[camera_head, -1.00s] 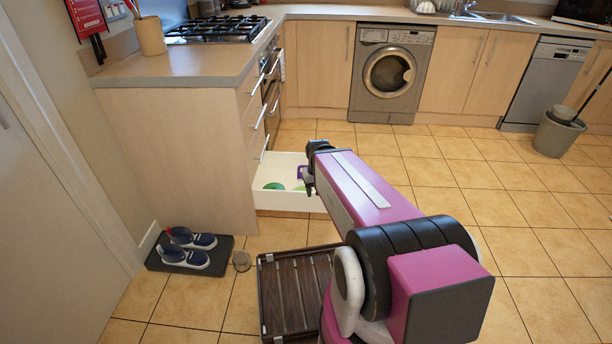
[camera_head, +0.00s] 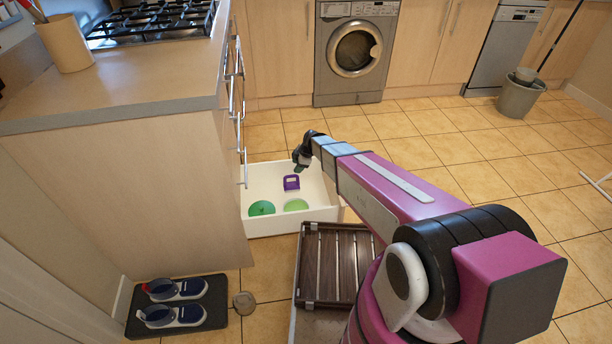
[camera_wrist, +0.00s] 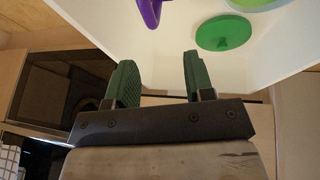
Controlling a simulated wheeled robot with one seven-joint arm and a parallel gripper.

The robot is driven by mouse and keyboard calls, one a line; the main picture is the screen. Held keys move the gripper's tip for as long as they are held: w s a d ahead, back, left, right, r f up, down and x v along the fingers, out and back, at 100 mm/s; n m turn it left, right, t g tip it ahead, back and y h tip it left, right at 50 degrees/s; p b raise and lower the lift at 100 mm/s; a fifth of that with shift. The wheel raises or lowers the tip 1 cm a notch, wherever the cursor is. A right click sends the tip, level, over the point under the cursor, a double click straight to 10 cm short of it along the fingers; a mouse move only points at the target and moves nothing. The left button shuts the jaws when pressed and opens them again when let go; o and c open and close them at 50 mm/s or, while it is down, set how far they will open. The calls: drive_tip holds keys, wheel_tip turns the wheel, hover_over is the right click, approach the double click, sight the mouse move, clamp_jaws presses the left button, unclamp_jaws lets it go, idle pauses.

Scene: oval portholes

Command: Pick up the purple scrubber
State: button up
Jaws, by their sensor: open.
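The purple scrubber (camera_head: 291,183) lies in the open white drawer (camera_head: 255,226), toward its far side. In the wrist view only part of the purple scrubber (camera_wrist: 150,12) shows at the top edge. My gripper (camera_head: 301,160) is above the drawer's right part in the head view, apart from the scrubber. In the wrist view its two green fingers (camera_wrist: 157,75) are spread, with nothing between them.
A dark green round item (camera_head: 262,208) and a light green round item (camera_head: 296,205) lie in the drawer near its front. A slatted dark wooden crate (camera_head: 335,262) stands beside the drawer. Shoes (camera_head: 172,303) sit on a mat at lower left.

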sight(291, 177)
drive_tip(key=x, duration=0.3)
drive_tip(key=w+x, duration=0.1)
drive_tip(key=x, duration=0.3)
drive_tip(key=d+x, duration=0.1)
drive_tip(key=x, duration=0.2)
drive_tip(key=shift+w+a+f, duration=0.1)
drive_tip(key=shift+w+f, duration=0.3)
drive_tip(key=shift+w, duration=0.05)
drive_tip(key=shift+a+f, duration=0.2)
drive_tip(key=shift+f, duration=0.25)
clamp_jaws()
